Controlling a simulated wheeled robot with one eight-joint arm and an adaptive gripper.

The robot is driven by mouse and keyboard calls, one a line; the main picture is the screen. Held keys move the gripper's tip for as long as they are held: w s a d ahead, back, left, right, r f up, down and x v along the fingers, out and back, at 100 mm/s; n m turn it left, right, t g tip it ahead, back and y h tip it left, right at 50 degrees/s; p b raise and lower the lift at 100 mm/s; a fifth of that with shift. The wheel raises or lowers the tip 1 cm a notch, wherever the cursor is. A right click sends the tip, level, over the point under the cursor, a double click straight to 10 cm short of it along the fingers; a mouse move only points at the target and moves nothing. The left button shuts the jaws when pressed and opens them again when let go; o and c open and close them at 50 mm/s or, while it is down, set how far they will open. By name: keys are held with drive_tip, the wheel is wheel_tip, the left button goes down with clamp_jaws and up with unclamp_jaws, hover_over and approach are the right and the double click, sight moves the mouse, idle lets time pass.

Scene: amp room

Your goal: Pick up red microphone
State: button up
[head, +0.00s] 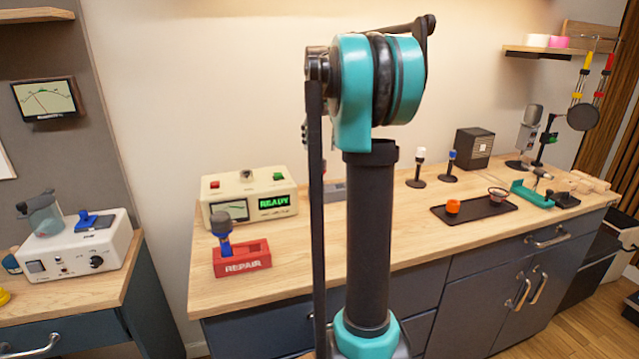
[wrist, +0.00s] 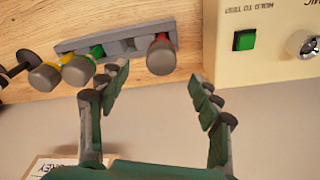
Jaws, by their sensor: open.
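The red microphone (wrist: 161,56) has a grey rounded head and a red collar. In the wrist view it sits at the right end of a grey rack (wrist: 120,45). My gripper (wrist: 158,75) is open and empty, its fingers spread on either side of the picture below the rack. The red microphone's head appears in the gap between the fingertips, apart from both.
Yellow (wrist: 46,75) and green (wrist: 79,69) microphones stand left of the red one in the wrist view. A cream tester box (head: 250,206) reads READY. A red REPAIR block (head: 242,262) holds a blue microphone (head: 223,233). A black tray (head: 475,212) lies right.

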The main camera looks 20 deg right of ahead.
sight(319, 160)
drive_tip(key=shift+w+d+f, duration=0.1)
drive_tip(key=shift+w+f, duration=0.05)
drive_tip(key=shift+f, duration=1.25)
drive_tip(key=shift+w+a+f, duration=0.1)
drive_tip(key=shift+w+f, duration=0.1)
drive_tip(key=shift+f, duration=1.2)
drive_tip(key=shift+w+d+f, duration=0.1)
drive_tip(key=shift+w+f, duration=0.05)
drive_tip(key=shift+f, duration=1.25)
clamp_jaws()
